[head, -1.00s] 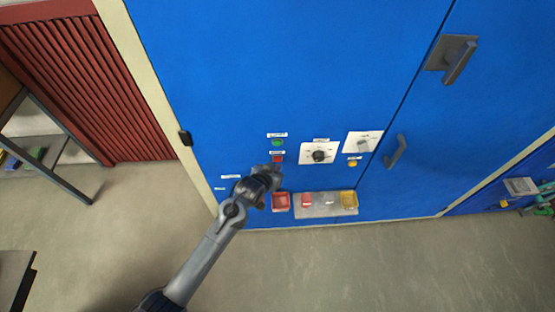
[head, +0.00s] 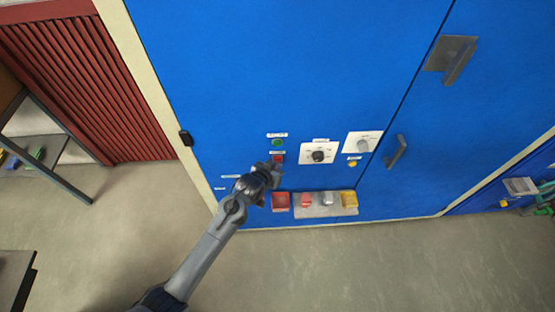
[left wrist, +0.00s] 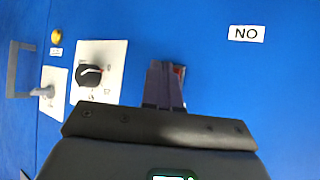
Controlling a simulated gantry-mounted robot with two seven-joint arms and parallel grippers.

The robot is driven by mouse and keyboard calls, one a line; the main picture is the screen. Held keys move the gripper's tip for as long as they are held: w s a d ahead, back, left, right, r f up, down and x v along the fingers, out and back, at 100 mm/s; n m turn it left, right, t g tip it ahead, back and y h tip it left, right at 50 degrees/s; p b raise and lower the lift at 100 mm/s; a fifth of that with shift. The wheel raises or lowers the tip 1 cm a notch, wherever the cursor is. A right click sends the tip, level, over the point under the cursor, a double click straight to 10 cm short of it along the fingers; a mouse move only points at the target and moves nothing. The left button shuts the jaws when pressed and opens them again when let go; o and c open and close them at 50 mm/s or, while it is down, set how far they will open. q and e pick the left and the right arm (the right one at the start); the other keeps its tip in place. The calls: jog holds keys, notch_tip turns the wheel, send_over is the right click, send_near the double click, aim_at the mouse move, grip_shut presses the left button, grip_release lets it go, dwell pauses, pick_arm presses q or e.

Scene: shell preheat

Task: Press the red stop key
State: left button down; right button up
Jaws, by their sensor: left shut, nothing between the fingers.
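The red stop key (head: 278,159) is a small red button on the blue cabinet front, below a green button (head: 278,142). My left gripper (head: 275,170) is shut and empty, with its fingertips just below the red key in the head view. In the left wrist view, the closed fingers (left wrist: 164,80) point at the panel, and a bit of the red key (left wrist: 179,70) shows beside their tips; the rest is hidden behind them. I cannot tell whether the fingertips touch the key. My right gripper is not in view.
A dial on a white plate (head: 318,153) is right of the key; the dial also shows in the left wrist view (left wrist: 89,75). A yellow button (head: 352,163) is farther right.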

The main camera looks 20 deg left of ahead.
pick_arm(q)
jog(key=shift+w+a, duration=0.2)
jog(key=shift+w, duration=0.2)
dwell(0.3)
jog(key=shift+s, duration=0.1)
jog(key=shift+s+d+p, duration=0.4)
jog(key=shift+s+p, duration=0.3)
jog(key=shift+p, duration=0.15)
jog(key=s+p, duration=0.1)
jog(key=s+d+p, duration=0.1)
jog(key=s, duration=0.1)
jog(key=s+d+p, duration=0.1)
jog(key=shift+s+p, duration=0.25)
jog(key=shift+p, duration=0.1)
dwell(0.8)
